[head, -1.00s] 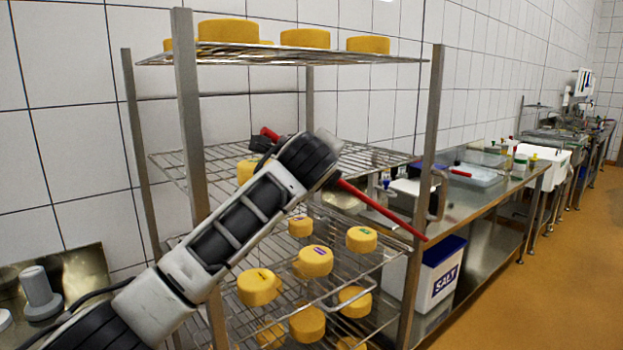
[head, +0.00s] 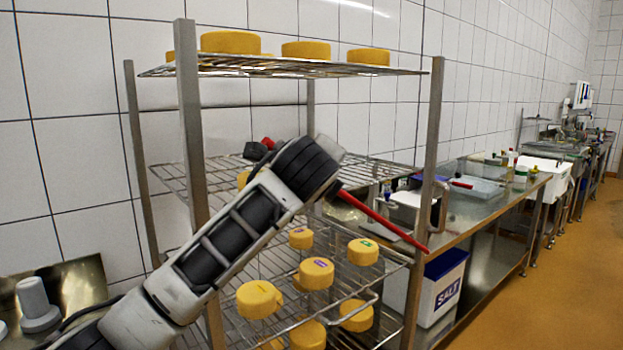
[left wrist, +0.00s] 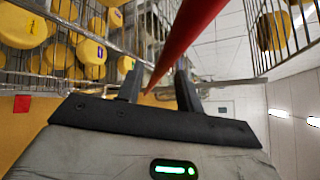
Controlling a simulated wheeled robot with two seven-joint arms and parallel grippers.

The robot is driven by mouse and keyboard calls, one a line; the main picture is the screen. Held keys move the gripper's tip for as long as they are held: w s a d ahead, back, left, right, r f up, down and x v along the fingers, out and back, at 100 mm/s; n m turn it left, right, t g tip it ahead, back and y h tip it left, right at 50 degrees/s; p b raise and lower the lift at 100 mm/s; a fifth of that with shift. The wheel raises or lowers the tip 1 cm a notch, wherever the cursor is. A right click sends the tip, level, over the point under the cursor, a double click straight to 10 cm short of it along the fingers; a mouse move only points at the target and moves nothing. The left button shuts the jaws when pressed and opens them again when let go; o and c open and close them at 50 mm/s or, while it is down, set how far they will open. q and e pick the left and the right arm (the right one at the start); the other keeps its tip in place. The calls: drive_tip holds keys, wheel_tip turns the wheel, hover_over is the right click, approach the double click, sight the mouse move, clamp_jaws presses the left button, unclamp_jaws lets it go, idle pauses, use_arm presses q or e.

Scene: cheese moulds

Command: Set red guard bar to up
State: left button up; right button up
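The red guard bar (head: 385,218) slopes down to the right across the front of the steel rack, its lower right end beside the right front post. My left arm hides its middle; a short red piece (head: 267,142) in line with it shows behind the arm. In the left wrist view the bar (left wrist: 188,40) runs between the two fingers of my left gripper (left wrist: 158,78). The fingers stand apart, with a gap visible on the bar's left; contact on the right is unclear. In the head view my wrist covers the fingers. My right gripper is not seen.
The steel rack (head: 187,120) carries yellow cheeses on several shelves, including one cheese (head: 316,272) close below the bar. A steel counter (head: 500,205) with trays extends right, and a SALT box (head: 442,290) stands below it. The floor at right is clear.

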use_arm(q)
drive_tip(key=b+v, duration=0.2)
drive_tip(key=v, duration=1)
drive_tip(key=shift+s, duration=0.35)
drive_tip(key=shift+a+r, duration=0.1)
